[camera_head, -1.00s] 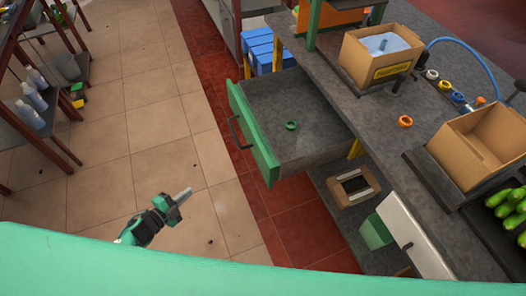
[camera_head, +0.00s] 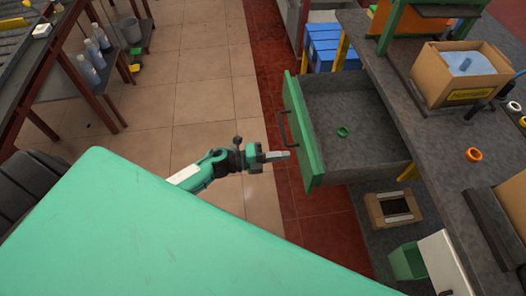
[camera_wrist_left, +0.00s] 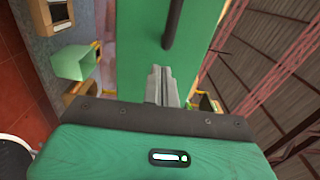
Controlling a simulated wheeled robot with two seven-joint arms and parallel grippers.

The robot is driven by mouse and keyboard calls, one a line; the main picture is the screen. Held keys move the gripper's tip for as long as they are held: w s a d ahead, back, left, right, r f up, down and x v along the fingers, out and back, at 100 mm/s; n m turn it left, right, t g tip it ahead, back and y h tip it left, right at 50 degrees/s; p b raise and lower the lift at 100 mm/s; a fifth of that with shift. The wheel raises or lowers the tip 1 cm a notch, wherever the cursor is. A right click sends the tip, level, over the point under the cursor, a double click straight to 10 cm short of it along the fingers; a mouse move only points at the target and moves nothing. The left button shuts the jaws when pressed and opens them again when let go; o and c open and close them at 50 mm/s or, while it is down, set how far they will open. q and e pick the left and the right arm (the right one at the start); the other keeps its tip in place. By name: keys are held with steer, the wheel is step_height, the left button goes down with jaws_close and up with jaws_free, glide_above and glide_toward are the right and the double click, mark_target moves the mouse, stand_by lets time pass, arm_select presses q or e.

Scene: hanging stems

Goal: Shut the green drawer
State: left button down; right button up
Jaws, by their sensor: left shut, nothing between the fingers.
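The green drawer (camera_head: 302,135) stands pulled out of the grey workbench, its green front facing left with a dark handle (camera_head: 283,128). A green ring (camera_head: 343,132) lies inside it. My left gripper (camera_head: 288,154) is shut and empty, just left of the drawer front and slightly below the handle in the head view. In the left wrist view the shut fingers (camera_wrist_left: 161,86) point at the green drawer front (camera_wrist_left: 140,55), with the dark handle (camera_wrist_left: 174,22) beyond them. I cannot tell whether the fingertips touch the front. My right gripper is not in view.
The workbench (camera_head: 440,140) carries a cardboard box (camera_head: 455,90) and an orange ring (camera_head: 473,155). A green bin (camera_head: 407,262) and a small box (camera_head: 392,210) sit below. Blue crates (camera_head: 325,45) stand behind the drawer. Tiled floor (camera_head: 205,90) is clear to the left.

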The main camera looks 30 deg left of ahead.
mark_target(301, 153)
arm_select(q)
steer(key=x, duration=0.3)
steer(key=shift+p, duration=0.3)
steer(key=shift+w+d, duration=0.1)
steer(key=shift+d, duration=0.1)
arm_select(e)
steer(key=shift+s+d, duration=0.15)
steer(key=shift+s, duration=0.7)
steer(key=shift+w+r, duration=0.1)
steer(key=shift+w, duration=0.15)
